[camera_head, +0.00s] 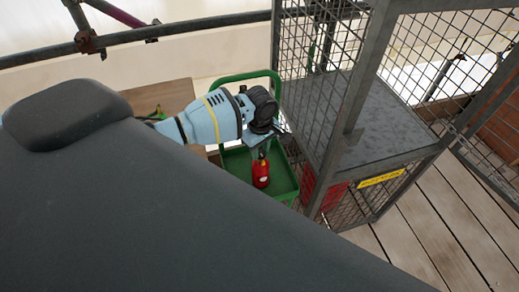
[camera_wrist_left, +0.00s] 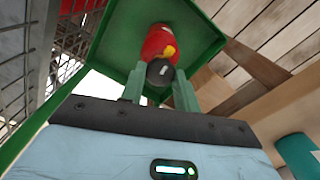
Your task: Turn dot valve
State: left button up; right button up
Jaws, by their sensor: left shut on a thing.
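A red canister (camera_head: 261,174) stands in the green tray (camera_head: 287,181) of a small cart. In the left wrist view the red canister (camera_wrist_left: 158,41) shows a yellow patch and a dark round knob (camera_wrist_left: 160,72) on its near end. My left gripper (camera_head: 262,149) comes down from above at the top of the canister. In the left wrist view the fingers of my left gripper (camera_wrist_left: 159,90) lie on either side of the dark knob, shut on it. The knob is hidden by the gripper in the head view. My right gripper is not in view.
A wire-mesh cage (camera_head: 385,120) with a grey metal shelf stands just right of the cart. The cart's green handle (camera_head: 232,77) rises behind my left wrist. Scaffold tubes (camera_head: 150,33) run along the back. Plank floor (camera_head: 430,235) is clear at lower right.

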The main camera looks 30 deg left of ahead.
pick_arm(q)
jog(key=m, duration=0.4)
jog(key=shift+p, duration=0.35)
jog(key=m, duration=0.5)
jog(key=shift+m, duration=0.3)
jog(key=m, duration=0.4)
jog(key=shift+m, duration=0.3)
jog(key=m, duration=0.4)
jog(key=shift+m, duration=0.3)
jog(key=o, duration=1)
